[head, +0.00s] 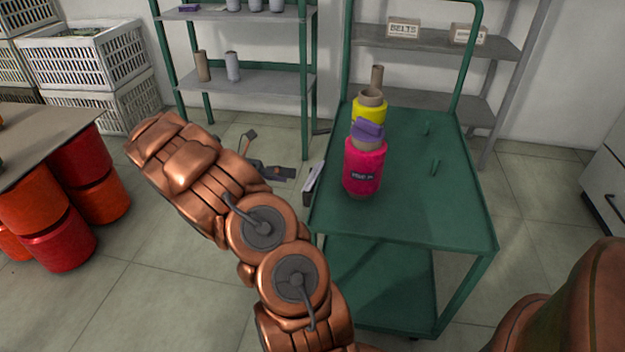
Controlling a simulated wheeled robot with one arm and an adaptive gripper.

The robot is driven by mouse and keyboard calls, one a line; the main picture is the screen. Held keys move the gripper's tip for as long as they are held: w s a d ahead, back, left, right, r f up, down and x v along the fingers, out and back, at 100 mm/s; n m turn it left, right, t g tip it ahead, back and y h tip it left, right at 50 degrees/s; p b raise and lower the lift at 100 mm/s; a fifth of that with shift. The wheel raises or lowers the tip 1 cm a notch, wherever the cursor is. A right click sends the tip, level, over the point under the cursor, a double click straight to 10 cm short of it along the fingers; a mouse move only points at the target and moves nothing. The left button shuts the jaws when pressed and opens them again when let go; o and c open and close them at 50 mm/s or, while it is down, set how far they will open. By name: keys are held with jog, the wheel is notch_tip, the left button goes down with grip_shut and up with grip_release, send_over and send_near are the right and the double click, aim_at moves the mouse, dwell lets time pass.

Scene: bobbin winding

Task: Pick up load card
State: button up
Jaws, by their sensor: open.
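A thin white card (314,178) with a dark edge stands upright at the left edge of the green cart (410,225); it appears to be the load card. It is seen nearly edge-on and its face cannot be read. My gripper (271,156) is open and empty, just left of the card and apart from it. Its dark fingers point right towards the cart edge. My copper arm hides part of the floor left of the cart.
Shelves stand behind; red drums (58,236) are left. The cart's right side has free room.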

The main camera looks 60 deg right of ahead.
aim_at(311, 178)
jog(key=b+x, duration=0.2)
jog(key=x, duration=0.2)
jog(key=shift+f, duration=0.2)
jog(key=shift+s+d, duration=0.25)
jog(key=shift+d, duration=0.1)
jog(key=c, duration=0.8)
jog(key=shift+o, duration=0.2)
